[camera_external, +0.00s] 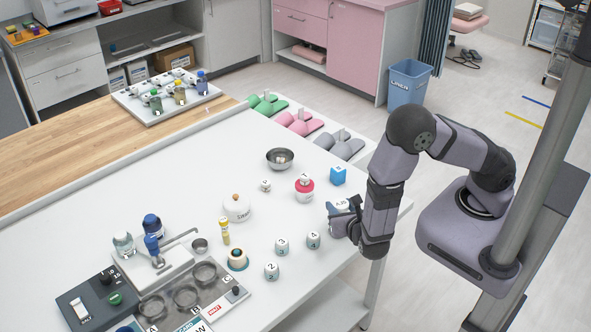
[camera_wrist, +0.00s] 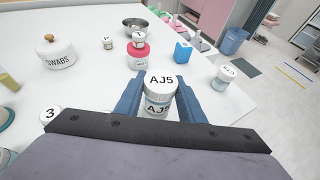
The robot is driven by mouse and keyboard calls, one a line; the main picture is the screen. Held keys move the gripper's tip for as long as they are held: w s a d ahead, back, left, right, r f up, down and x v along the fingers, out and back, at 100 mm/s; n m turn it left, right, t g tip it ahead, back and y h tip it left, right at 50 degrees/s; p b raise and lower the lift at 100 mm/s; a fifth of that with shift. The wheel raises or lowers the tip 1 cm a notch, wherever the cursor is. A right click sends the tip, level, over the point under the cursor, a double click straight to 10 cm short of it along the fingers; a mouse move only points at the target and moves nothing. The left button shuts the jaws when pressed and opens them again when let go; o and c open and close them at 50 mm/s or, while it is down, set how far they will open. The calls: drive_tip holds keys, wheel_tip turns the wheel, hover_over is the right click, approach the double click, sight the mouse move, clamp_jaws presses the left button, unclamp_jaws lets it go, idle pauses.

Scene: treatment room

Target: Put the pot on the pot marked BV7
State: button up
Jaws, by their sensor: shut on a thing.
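My gripper (camera_wrist: 158,92) is shut on a small pot (camera_wrist: 159,84) with a white lid. Both its lid and its side read AJ5. It is upright between the two blue fingers; whether it touches the table is unclear. In the external view my gripper (camera_external: 338,218) is low over the right end of the white table, and the pot is mostly hidden there. Another white-lidded pot (camera_wrist: 226,73) stands to the right of my gripper in the wrist view, apart from it. Its marking is too small to read. I cannot read BV7 anywhere.
Several numbered white pieces (camera_external: 282,246) stand to the left. The table's edge (camera_external: 401,217) is close on the right.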

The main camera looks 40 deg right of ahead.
drive_tip(key=o, duration=1)
drive_tip(key=shift+o, duration=0.2)
drive_tip(key=shift+r, duration=0.1)
drive_tip(key=shift+s+a+r, duration=0.15)
drive_tip(key=shift+s+a, duration=0.2)
drive_tip(key=shift+s, duration=0.05)
drive_tip(key=b+v, duration=0.3)
drive_tip(key=v, duration=0.8)
drive_tip(key=d+m+g+y, duration=0.3)
drive_tip(key=d+m+g, duration=0.2)
drive_tip(key=d+m, duration=0.5)
drive_tip(key=s+d+m+g+y, duration=0.1)
drive_tip(key=d+m+g+y, duration=0.3)
drive_tip(key=d+m, duration=0.6)
drive_tip(key=m+g, duration=0.2)
drive_tip(key=m, duration=0.7)
drive_tip(key=shift+r+m, duration=0.3)
drive_tip(key=shift+m, duration=0.1)
